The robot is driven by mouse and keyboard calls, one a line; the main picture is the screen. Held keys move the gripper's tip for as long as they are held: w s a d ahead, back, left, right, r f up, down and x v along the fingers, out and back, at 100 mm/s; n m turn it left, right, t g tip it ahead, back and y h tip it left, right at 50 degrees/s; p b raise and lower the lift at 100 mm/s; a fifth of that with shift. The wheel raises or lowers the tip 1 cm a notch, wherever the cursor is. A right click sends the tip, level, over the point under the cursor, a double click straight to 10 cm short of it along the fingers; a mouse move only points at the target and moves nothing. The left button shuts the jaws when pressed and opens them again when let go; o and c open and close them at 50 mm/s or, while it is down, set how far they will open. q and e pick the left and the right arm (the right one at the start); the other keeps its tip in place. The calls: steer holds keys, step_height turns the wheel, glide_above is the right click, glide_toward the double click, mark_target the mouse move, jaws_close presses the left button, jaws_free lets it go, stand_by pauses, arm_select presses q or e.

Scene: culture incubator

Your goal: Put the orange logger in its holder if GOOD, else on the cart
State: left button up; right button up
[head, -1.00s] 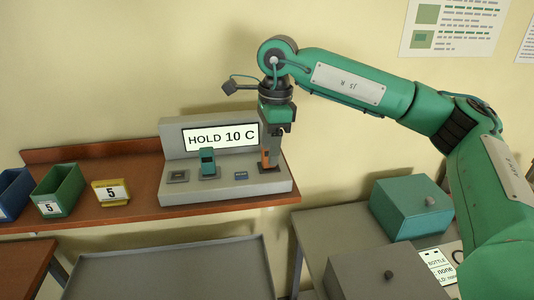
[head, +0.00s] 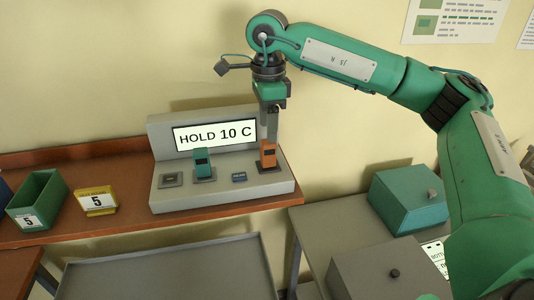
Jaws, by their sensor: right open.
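The orange logger (head: 268,155) stands upright at the right end of the grey console (head: 222,194), on a dark base. A teal logger (head: 202,163) stands to its left on the same console. The console's screen (head: 215,135) reads "HOLD 10 C". My right gripper (head: 268,138) points down just above the orange logger and is open. Its fingertips are close to the logger's top; I cannot tell whether they touch it. The grey cart top (head: 170,270) is below the shelf and is empty where it shows. My left gripper is not in view.
A green bin (head: 38,205) and a yellow block (head: 97,201), both marked 5, stand left of the console on the brown shelf (head: 125,228). A teal box (head: 408,198) and a grey box (head: 375,265) stand on the table at right.

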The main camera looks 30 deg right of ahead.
mark_target(268, 153)
steer(key=shift+f, duration=0.4)
step_height(268, 153, down, 3)
steer(key=shift+s+b, duration=0.15)
steer(key=shift+b, duration=0.8)
step_height(268, 153, down, 4)
steer(key=b, duration=0.2)
steer(key=shift+r+b, duration=0.1)
steer(key=shift+b, duration=0.3)
steer(key=shift+f+b, duration=0.45)
steer(key=shift+f, duration=0.1)
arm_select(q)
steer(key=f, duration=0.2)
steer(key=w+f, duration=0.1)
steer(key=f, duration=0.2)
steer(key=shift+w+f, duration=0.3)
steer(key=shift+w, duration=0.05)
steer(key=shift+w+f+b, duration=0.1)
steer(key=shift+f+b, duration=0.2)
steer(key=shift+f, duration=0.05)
arm_select(e)
jaws_close()
steer(key=shift+r, duration=0.15)
